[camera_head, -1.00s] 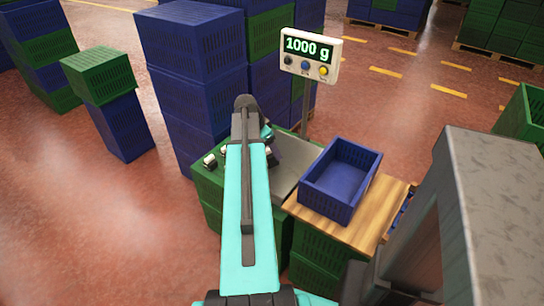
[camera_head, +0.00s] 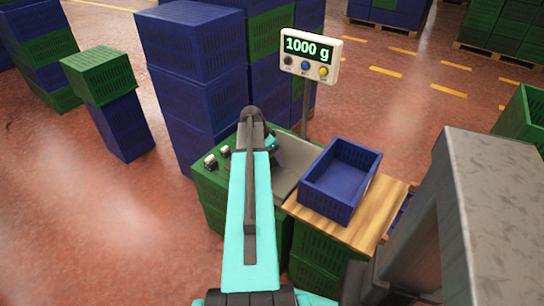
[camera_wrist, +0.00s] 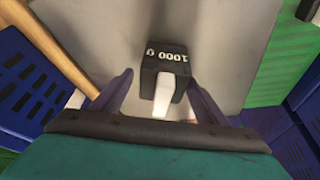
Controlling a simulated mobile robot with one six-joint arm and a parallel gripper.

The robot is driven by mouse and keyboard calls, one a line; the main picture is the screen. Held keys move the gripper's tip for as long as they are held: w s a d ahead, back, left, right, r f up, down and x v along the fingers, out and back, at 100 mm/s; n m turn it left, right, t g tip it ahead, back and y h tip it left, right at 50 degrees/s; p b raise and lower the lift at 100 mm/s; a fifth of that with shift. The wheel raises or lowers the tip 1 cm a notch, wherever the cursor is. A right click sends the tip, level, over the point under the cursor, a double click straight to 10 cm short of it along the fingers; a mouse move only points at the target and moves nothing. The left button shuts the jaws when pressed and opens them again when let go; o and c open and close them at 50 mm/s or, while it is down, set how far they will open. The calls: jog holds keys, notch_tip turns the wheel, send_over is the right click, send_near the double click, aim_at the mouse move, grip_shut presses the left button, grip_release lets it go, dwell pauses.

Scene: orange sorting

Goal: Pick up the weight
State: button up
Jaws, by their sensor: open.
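The weight (camera_wrist: 165,72) is a dark block marked "1000 g" with a pale, light-coloured part on its near side. In the wrist view it stands on the grey scale plate (camera_wrist: 215,35). My gripper (camera_wrist: 158,80) is open, with one finger on each side of the weight and visible gaps between them. In the head view my arm hides the weight and most of the gripper. The scale display (camera_head: 309,48) reads 1000 g, and the plate shows right of my arm (camera_head: 298,157).
Small weights (camera_head: 211,161) stand on the green crate left of my arm. A blue crate (camera_head: 318,205) sits on a wooden board (camera_head: 350,235) right of the scale. Tall blue crate stacks (camera_head: 190,95) rise behind. Open floor lies at the left.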

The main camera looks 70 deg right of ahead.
dwell(0.4)
grip_shut()
jog(key=shift+r, duration=1.15)
jog(key=shift+v, duration=0.75)
jog(key=a, duration=0.4)
jog(key=s+a+b, duration=0.1)
jog(key=a, duration=0.3)
jog(key=a+r, duration=0.1)
jog(key=a, duration=0.4)
jog(key=shift+s+r, duration=0.1)
jog(key=shift+s, duration=0.05)
jog(key=shift+r+p, duration=0.25)
jog(key=shift+p, duration=0.9)
